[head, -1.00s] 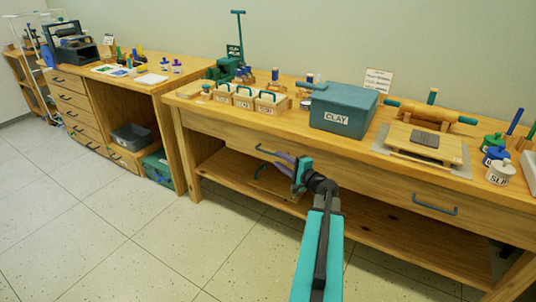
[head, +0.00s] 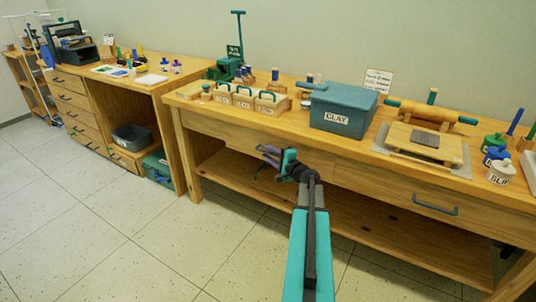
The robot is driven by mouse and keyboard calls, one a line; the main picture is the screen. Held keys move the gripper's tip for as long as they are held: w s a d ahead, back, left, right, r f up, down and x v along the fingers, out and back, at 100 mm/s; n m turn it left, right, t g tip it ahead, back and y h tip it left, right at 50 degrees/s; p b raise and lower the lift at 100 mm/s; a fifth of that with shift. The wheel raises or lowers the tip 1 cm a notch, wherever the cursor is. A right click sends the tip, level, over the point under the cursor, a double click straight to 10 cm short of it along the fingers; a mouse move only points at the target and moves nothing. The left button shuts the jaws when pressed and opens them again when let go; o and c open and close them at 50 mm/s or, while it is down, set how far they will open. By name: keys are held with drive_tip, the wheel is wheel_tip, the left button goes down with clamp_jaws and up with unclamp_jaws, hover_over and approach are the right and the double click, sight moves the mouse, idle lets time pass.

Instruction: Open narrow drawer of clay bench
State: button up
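The clay bench (head: 290,206) is a wooden table with drawers under its top. Its left drawer front (head: 222,131) looks closed, and my gripper (head: 263,160) is in front of it. That drawer's blue handle is mostly hidden behind or between my gripper's purple-grey fingers. The fingers look spread apart, and I cannot tell whether they touch the handle. The right drawer front (head: 385,187) also looks closed, with a blue bar handle (head: 435,204). Which drawer is the narrower is hard to judge from this angle.
On the bench stand a teal CLAY box (head: 343,106), labelled wooden bins (head: 240,98), a board with a rolling pin (head: 428,112) and lidded jars (head: 500,173). A lower shelf (head: 355,212) lies under the drawers. A second bench (head: 100,128) stands left. Tiled floor in front is clear.

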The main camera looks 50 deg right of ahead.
clamp_jaws()
drive_tip(key=shift+a, duration=0.15)
